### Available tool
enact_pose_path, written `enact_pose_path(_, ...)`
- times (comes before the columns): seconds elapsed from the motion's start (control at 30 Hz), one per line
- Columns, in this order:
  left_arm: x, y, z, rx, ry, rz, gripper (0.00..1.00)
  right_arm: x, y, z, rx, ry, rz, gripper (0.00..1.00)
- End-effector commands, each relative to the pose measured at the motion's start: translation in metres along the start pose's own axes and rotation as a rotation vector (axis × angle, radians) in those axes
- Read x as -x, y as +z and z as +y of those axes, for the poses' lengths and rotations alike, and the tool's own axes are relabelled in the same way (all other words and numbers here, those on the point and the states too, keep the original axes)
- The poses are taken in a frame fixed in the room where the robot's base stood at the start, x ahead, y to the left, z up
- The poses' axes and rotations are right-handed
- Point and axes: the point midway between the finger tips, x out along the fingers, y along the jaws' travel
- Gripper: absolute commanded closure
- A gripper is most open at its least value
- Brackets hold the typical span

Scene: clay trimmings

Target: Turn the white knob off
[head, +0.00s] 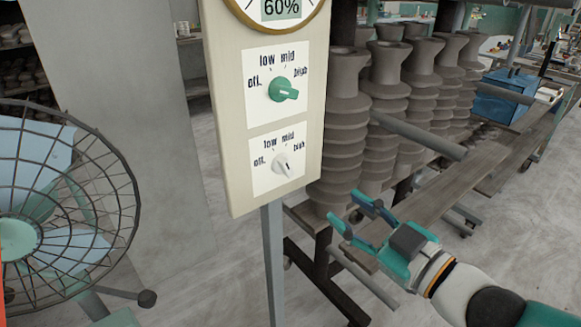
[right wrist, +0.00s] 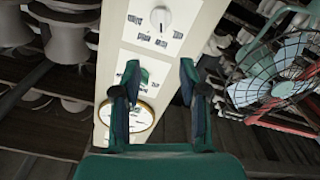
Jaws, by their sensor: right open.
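The white knob (head: 281,163) is the lower of two knobs on an upright cream panel (head: 237,140). Its dark pointer mark faces down and right, past the "high" label side. The green knob (head: 281,90) above it has its mark to the right, just below "high". My right gripper (head: 346,206) is open and empty, lower right of the panel and apart from it. In the right wrist view the picture is upside down; the white knob (right wrist: 161,18) shows beyond the open fingers (right wrist: 158,72). My left gripper is in neither view.
A wire-caged fan (head: 75,200) stands left of the panel. Stacked ribbed clay pieces (head: 345,130) stand on a rack behind and to the right, with wooden boards (head: 440,195) beside them. A round gauge reading 60% (head: 282,8) tops the panel. A post (head: 273,260) carries it.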

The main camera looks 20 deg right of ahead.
Motion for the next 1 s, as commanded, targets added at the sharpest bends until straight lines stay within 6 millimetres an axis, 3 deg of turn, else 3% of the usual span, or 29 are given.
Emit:
enact_pose_path(0.17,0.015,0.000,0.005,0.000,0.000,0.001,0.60,-0.023,-0.003,-0.002,-0.005,-0.008,-0.001,0.57)
enact_pose_path(0.7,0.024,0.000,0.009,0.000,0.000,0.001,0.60,-0.135,-0.002,-0.004,-0.002,-0.007,0.001,0.57)
enact_pose_path(1.0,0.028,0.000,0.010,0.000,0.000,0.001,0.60,-0.162,-0.001,-0.003,-0.001,-0.005,0.002,0.57)
